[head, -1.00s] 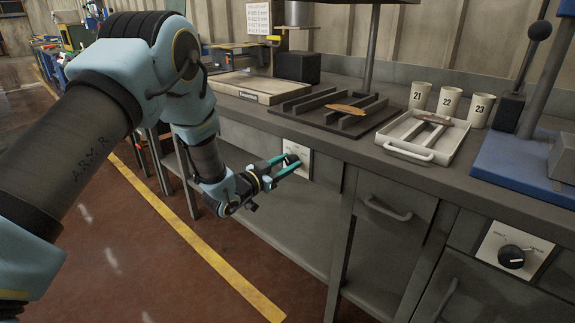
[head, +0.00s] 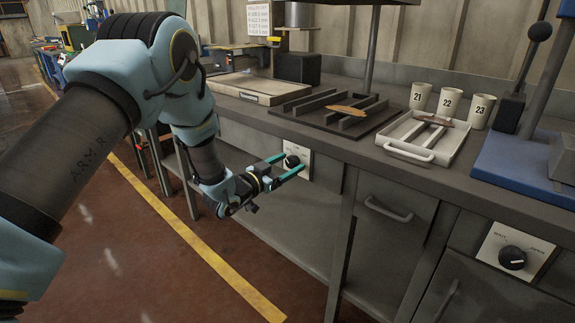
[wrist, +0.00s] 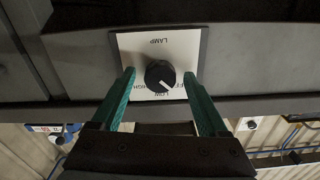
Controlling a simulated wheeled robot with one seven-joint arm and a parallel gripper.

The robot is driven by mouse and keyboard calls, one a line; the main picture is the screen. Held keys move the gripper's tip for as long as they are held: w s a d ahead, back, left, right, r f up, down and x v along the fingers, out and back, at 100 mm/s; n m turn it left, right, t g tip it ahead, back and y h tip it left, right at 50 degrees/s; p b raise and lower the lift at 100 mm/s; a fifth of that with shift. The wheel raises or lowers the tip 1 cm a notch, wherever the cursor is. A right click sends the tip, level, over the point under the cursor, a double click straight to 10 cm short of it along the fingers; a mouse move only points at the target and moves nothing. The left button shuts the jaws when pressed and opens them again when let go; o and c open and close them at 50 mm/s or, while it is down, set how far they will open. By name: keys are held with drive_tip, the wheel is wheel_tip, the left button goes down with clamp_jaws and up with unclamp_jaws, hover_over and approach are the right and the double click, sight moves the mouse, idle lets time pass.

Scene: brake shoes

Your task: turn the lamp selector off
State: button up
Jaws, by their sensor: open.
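The lamp selector is a round black knob (wrist: 160,76) on a white plate (wrist: 125,45), which reads LAMP upside down in the wrist view. Around the knob are small labels, apparently LOW, HIGH and OFF. Its white pointer mark faces lower right in that view, near the OFF lettering; whether it lines up exactly, I cannot tell. My gripper (wrist: 159,74) is open, with one teal finger on each side of the knob and visible gaps between. In the head view, the knob (head: 291,161) sits on the bench front between the spread fingertips.
A second black knob (head: 512,257) is on another plate at the right. The bench top above holds a dark rack (head: 325,125), a white tray (head: 408,155) and numbered cups (head: 447,102). A drawer handle (head: 388,210) sticks out right of the selector. The floor in front is clear.

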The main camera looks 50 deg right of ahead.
drive_tip(key=shift+a, duration=0.1)
drive_tip(key=a+b, duration=0.1)
drive_tip(key=a, duration=0.9)
drive_tip(key=shift+w+a, duration=0.3)
